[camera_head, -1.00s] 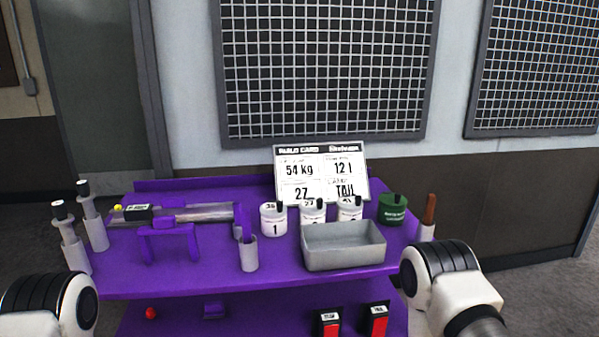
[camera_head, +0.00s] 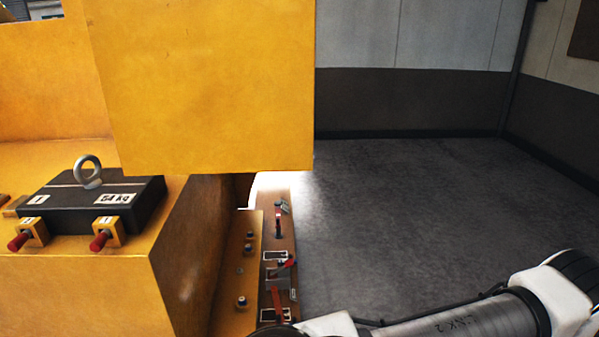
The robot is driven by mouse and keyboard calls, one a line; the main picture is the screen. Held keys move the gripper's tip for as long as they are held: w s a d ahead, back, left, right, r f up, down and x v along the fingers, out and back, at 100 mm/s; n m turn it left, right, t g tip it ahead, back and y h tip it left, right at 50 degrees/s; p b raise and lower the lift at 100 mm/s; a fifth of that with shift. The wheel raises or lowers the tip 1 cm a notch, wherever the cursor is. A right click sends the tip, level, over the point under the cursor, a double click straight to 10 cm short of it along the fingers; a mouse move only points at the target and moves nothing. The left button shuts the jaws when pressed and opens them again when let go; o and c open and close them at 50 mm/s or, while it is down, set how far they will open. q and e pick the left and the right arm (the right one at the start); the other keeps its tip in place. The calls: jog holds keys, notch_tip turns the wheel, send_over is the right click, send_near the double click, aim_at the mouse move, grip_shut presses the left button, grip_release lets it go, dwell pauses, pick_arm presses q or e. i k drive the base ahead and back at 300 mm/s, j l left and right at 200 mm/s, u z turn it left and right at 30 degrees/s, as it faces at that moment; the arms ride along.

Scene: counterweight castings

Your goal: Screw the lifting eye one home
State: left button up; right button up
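A grey metal lifting eye (camera_head: 88,172) stands upright on top of a dark casting (camera_head: 100,205) at the left. The casting carries a white label that seems to read 54 kg and a smaller label marked 1. I cannot tell how far the eye is screwed in. My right arm comes in at the lower right, but its gripper is outside the picture. My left gripper is not in view either.
The casting sits on a yellow machine body (camera_head: 150,245), with red-tipped pins in yellow brackets (camera_head: 108,232) at its front. A brown panel with levers (camera_head: 280,240) stands right of the body. Grey floor (camera_head: 400,200) is clear.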

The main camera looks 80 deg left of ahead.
aim_at(92, 182)
jog(key=k+u, duration=0.1)
jog(key=u, duration=3.25)
jog(key=i+j+u, duration=0.35)
jog(key=j, duration=0.15)
jog(key=i+j+u, duration=0.15)
jog(key=j+u, duration=0.15)
jog(key=j, duration=0.2)
jog(key=i+j+u, duration=0.35)
